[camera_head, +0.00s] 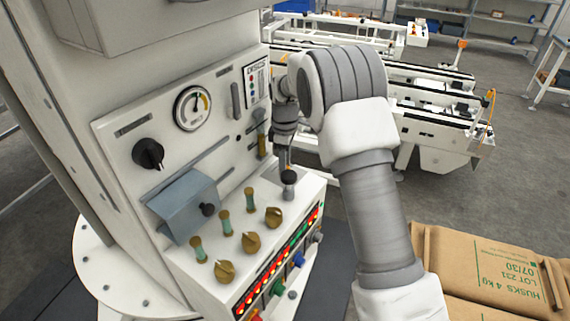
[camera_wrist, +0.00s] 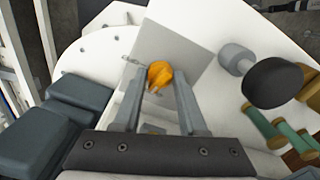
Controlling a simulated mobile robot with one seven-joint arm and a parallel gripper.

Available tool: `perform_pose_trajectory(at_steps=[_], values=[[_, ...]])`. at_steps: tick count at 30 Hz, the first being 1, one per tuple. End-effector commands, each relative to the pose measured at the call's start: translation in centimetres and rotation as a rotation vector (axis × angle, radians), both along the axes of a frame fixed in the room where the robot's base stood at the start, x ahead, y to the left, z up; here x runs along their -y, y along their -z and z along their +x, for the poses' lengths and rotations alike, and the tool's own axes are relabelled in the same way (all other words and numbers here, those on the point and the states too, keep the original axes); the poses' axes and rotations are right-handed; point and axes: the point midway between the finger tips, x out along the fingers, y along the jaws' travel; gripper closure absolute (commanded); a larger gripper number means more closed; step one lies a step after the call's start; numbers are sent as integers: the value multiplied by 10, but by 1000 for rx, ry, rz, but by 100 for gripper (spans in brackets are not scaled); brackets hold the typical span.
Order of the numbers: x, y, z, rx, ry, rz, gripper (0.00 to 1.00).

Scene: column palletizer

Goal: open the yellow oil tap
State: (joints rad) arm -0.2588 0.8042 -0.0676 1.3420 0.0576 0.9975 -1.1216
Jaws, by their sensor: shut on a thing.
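The yellow oil tap (camera_wrist: 159,74) shows in the wrist view as a small rounded yellow-orange handle in front of a pale grey panel. My gripper (camera_wrist: 161,82) has its two grey fingers on either side of the tap, shut on it. How far the tap is turned is hard to tell. In the head view my arm reaches to the far right end of the white machine. The tap and my fingertips cannot be made out there, hidden behind the arm and the machine.
A black ball-ended lever (camera_wrist: 272,82) stands close to the right of my gripper; it also shows in the head view (camera_head: 288,176). The panel holds a gauge (camera_head: 193,108), a black dial (camera_head: 148,154) and several brass knobs (camera_head: 251,242). Cardboard-brown sacks (camera_head: 490,264) lie at lower right.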

Motion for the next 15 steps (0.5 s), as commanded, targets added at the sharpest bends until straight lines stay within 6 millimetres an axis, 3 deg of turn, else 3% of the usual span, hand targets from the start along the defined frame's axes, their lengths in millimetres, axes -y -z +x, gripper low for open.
perform_pose_trajectory(at_steps=[15], values=[[0,-1,1,1,492,1,100]])
